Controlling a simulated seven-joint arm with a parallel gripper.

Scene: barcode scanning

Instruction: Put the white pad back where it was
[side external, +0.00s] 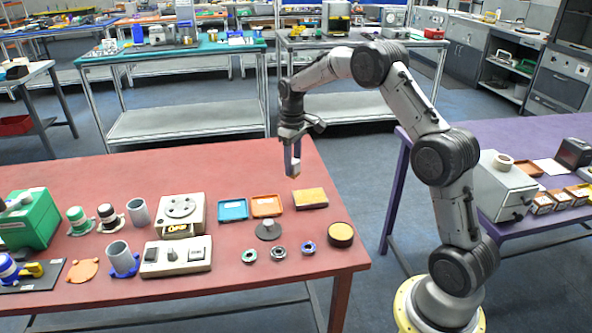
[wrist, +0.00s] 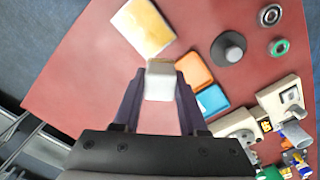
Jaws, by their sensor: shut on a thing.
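My gripper (side external: 292,168) hangs above the back right of the red table, fingers pointing down. In the wrist view my gripper (wrist: 160,95) is shut on the white pad (wrist: 160,82), a small pale block between its fingertips. The pad is held clear of the tabletop; in the side view its lower end is small and partly covered by the fingers. Below and in front of it in the side view lie a yellow-topped block (side external: 310,198), an orange tray (side external: 266,205) and a blue tray (side external: 233,209).
A grey disc with a knob (side external: 269,230), several small rings and a round yellow-topped tin (side external: 341,234) lie near the trays. A beige device (side external: 180,212) and a switch box (side external: 177,256) stand left. The back of the red table (side external: 190,170) is clear.

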